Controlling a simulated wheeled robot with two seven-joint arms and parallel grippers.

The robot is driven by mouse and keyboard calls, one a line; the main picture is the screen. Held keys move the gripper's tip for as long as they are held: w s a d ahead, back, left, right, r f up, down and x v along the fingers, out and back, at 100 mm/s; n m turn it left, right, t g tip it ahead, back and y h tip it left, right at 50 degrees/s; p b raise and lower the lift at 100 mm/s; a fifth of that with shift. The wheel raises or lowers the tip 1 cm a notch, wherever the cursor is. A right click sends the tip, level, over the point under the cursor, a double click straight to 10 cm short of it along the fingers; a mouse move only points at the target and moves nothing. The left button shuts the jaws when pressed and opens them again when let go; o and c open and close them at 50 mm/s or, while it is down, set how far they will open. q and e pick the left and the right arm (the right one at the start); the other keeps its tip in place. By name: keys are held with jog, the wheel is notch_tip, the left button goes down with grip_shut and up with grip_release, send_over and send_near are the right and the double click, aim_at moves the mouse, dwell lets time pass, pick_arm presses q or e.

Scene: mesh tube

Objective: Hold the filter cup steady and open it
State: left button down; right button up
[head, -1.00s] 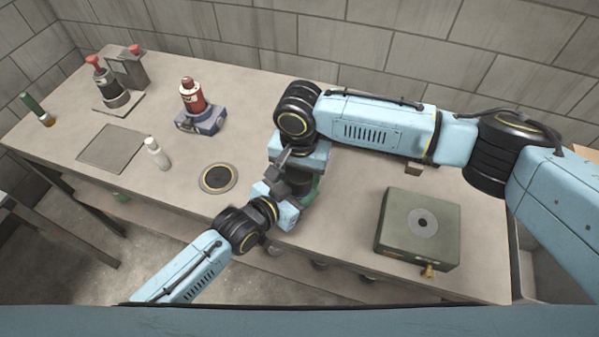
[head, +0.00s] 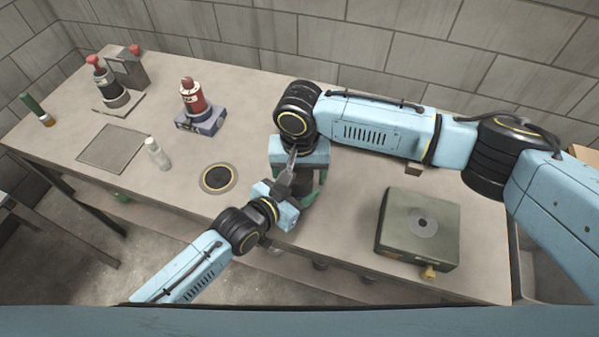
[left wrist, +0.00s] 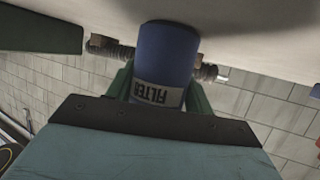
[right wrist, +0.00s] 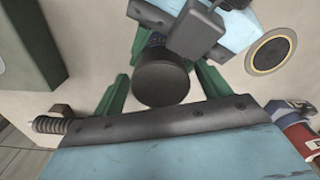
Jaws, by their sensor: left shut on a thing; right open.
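The filter cup (left wrist: 163,62) is blue with a white FILTER label, upside down in the left wrist view. My left gripper (left wrist: 160,92) is shut on it, with green fingers on both sides. In the right wrist view the cup's dark round cap (right wrist: 162,80) faces the camera. My right gripper (right wrist: 163,88) is open above it, its green fingers spread on either side and apart from the cap. In the head view the left gripper (head: 290,203) and right gripper (head: 312,187) meet near the table's front edge, and the cup is mostly hidden by them.
A green box (head: 420,222) with a grey disc and brass fitting stands to the right. A dark round plate (head: 218,179) and a white bottle (head: 157,153) are to the left. A red bottle (head: 192,97) on a blue base stands behind. Bare table (head: 250,110) lies between.

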jog(key=shift+r, duration=2.25)
jog(key=shift+c, duration=0.4)
jog(key=shift+s+a+r+m, duration=0.1)
jog(key=shift+a+r+m, duration=0.15)
jog(key=shift+r+m, duration=0.65)
jog(key=shift+d+r+m, duration=0.15)
jog(key=shift+r+m, duration=0.35)
jog(key=shift+r, duration=0.15)
jog(key=shift+d+f, duration=0.1)
jog(key=shift+f, duration=0.35)
notch_tip(320, 180, down, 7)
jog(key=shift+r, duration=0.1)
